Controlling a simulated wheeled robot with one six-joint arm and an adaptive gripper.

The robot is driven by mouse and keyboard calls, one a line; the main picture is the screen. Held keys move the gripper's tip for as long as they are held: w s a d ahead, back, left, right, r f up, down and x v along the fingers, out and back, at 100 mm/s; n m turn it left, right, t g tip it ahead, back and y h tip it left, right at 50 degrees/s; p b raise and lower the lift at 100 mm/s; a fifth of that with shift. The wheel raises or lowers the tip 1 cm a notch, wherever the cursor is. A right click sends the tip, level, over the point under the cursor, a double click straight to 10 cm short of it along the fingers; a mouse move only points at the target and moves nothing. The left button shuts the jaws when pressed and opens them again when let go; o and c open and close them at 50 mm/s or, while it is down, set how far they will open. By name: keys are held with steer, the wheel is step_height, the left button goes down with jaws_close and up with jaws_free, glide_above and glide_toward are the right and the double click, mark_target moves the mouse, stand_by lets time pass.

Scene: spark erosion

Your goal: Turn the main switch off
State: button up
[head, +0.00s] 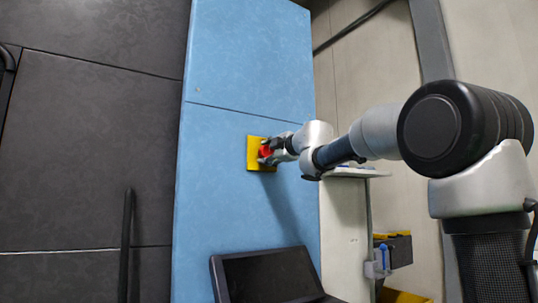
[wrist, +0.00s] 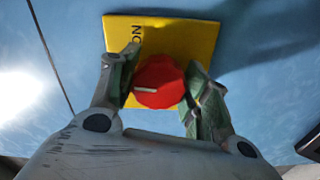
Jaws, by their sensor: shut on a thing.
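The main switch is a red rotary knob (wrist: 160,82) on a yellow plate (wrist: 193,42), fixed to a blue cabinet panel. In the wrist view the letters "ON" show at the plate's upper left, and a pale pointer line on the knob points left. In the head view the yellow plate (head: 253,162) and red knob (head: 265,152) are partly covered by my gripper (head: 267,151). In the wrist view my gripper (wrist: 162,88) has one finger on each side of the knob and is shut on it. The rest of the plate's lettering is hidden or unreadable.
The blue cabinet (head: 240,60) rises between dark panels (head: 90,150) at left and a pale wall at right. A dark screen (head: 268,276) stands below the switch. A small shelf (head: 352,172) and a holder with a blue item (head: 384,258) are at right.

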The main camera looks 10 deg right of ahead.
steer(key=shift+n, duration=0.6)
steer(key=o, duration=1)
steer(key=v, duration=1.2)
